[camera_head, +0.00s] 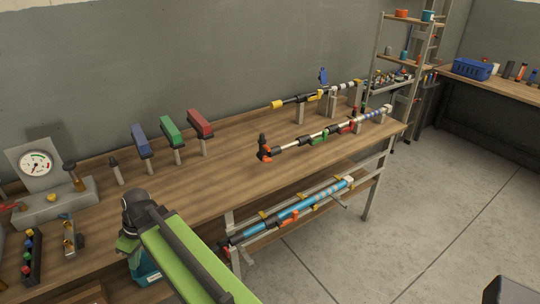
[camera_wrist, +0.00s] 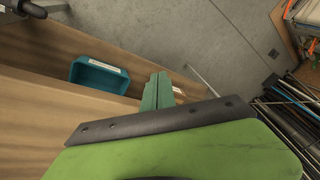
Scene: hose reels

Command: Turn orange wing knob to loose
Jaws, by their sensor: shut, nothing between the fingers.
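An orange part (camera_head: 264,155) sits at the near end of a white-and-black pole lying on the workbench, below a black upright piece. Another orange part (camera_head: 289,217) is on the blue pole on the lower rack. Both are small, so I cannot tell which is the wing knob or how it is turned. My gripper (camera_head: 127,244) is low at the bench's front edge, far to the left of both orange parts and partly hidden by my arm. In the wrist view my gripper (camera_wrist: 158,92) has its green fingers together, empty and touching nothing. Neither orange part can be made out there.
The wooden workbench (camera_head: 225,165) carries blue, green and red blocks on posts and a gauge (camera_head: 37,163). A teal bin (camera_wrist: 100,76) is below the bench edge near my gripper. A shelf rack (camera_head: 410,60) stands at the back right.

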